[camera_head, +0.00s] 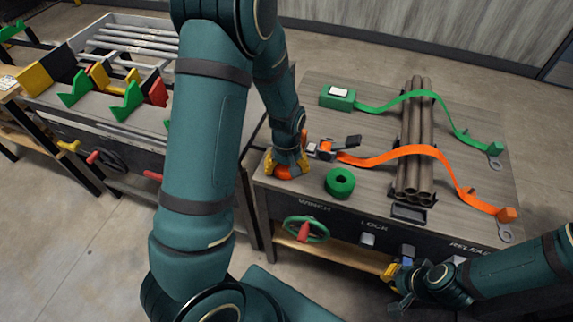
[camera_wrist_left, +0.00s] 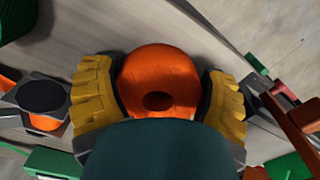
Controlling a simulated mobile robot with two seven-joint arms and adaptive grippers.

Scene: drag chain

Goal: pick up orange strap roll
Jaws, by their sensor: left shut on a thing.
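The orange strap roll (camera_wrist_left: 160,75) sits between the yellow-padded fingers of my left gripper (camera_wrist_left: 160,95) in the left wrist view, with both pads against its sides. In the head view the left gripper (camera_head: 287,165) is at the left end of the table (camera_head: 290,195), and the orange roll (camera_head: 290,172) shows partly below and between its fingers. Whether the roll touches the tabletop is hard to tell. My right gripper (camera_head: 392,285) is at the front of the table, near the lower right; its finger opening is too small to judge.
A green roll (camera_head: 340,182) lies just right of the left gripper. An orange strap (camera_head: 410,151) and a green strap (camera_head: 400,97) cross a bundle of pipes (camera_head: 416,130). A green winch wheel (camera_head: 305,229) is on the table front. Another workbench (camera_head: 120,125) stands left.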

